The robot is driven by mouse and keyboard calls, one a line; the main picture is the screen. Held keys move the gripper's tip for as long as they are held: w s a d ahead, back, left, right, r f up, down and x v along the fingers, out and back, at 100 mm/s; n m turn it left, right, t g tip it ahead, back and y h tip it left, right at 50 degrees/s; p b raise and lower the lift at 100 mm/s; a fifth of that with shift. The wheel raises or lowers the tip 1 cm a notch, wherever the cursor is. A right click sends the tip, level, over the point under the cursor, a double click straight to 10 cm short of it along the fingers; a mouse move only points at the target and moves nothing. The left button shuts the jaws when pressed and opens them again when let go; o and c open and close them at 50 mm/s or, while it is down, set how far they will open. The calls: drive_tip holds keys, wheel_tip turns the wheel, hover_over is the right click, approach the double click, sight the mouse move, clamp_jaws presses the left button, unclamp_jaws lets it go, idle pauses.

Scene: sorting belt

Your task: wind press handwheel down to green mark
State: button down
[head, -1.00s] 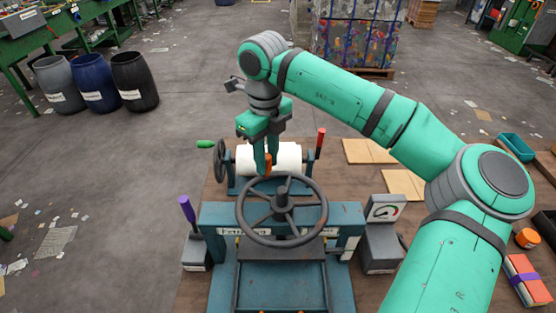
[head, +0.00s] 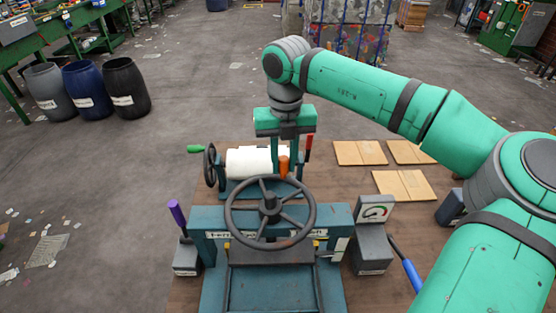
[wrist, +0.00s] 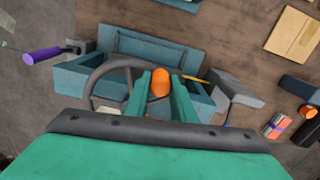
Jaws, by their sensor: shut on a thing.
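The press handwheel (head: 234,222) is a dark spoked wheel on top of the blue-green press (head: 205,222). An orange knob (head: 284,166) stands on the wheel's far rim, right of centre in the head view. My gripper (head: 283,165) points down and is shut on this knob; in the wrist view the knob (wrist: 160,82) sits between the green fingers. A gauge (head: 375,211) with a white face and a green mark stands right of the press. Its needle is too small to read surely.
A white roller (head: 248,163) on a stand with a green-handled crank lies behind the wheel. A purple-handled lever (head: 178,213) stands left of the press, and a blue-handled lever (head: 412,275) right of the gauge. Cardboard sheets (head: 404,185) lie at the back right.

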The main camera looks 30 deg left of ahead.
drive_tip(key=shift+w+d+r+m, duration=0.1)
drive_tip(key=shift+d+m, duration=0.35)
drive_tip(key=shift+m, duration=0.05)
drive_tip(key=c, duration=1.5)
unclamp_jaws()
drive_tip(key=shift+d, duration=0.1)
wheel_tip(320, 180, up, 11)
drive_tip(key=shift+f, duration=0.15)
drive_tip(key=shift+w, duration=0.1)
